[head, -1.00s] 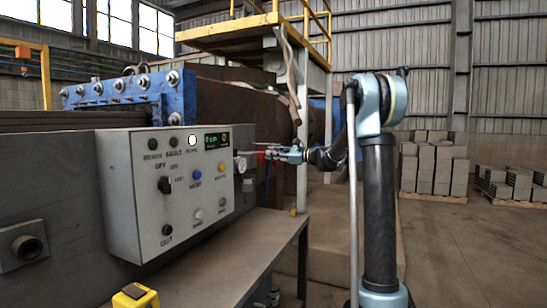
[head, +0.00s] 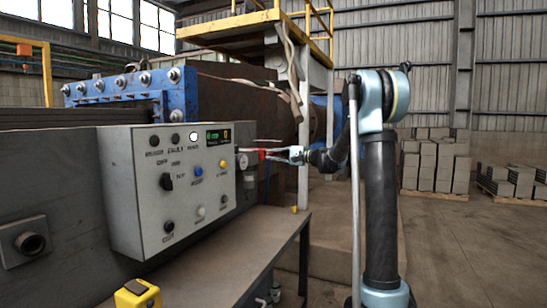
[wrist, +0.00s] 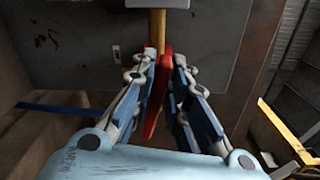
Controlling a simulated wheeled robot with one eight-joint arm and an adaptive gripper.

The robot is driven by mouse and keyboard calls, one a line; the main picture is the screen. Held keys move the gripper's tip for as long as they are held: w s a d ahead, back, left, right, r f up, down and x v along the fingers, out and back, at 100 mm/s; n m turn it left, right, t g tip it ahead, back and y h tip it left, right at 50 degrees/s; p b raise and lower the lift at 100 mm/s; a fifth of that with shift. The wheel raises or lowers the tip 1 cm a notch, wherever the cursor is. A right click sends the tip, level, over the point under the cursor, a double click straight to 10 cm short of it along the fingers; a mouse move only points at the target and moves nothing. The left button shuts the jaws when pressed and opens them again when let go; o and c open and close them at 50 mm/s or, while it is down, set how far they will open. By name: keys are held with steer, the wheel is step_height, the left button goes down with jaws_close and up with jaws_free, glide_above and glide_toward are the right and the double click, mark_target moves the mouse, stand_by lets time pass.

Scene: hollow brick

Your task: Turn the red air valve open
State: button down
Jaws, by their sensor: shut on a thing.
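The red valve handle (wrist: 153,101) lies lengthwise between the two fingers of my gripper (wrist: 160,62) in the wrist view. The fingers are closed in on both its sides. A brass-coloured pipe (wrist: 157,30) runs up from the handle's far end. In the head view the handle (head: 264,154) is a small red strip just right of the control box, and my gripper (head: 290,154) meets it from the right. The valve body is too small to make out there.
Stacked bricks (head: 435,160) stand far right.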

steer(key=shift+d+f+n, duration=0.1)
steer(key=shift+f+n, duration=0.25)
steer(key=shift+n, duration=0.75)
steer(key=c, duration=1.7)
jaws_free()
steer(key=shift+r, duration=0.1)
steer(key=shift+w+d+f, duration=0.1)
steer(key=shift+w+f, duration=0.15)
steer(key=shift+w, duration=0.05)
steer(key=shift+s+r, duration=0.15)
steer(key=shift+s, duration=0.1)
steer(key=v, duration=1.1)
steer(key=shift+d, duration=0.4)
steer(key=shift+s, duration=0.15)
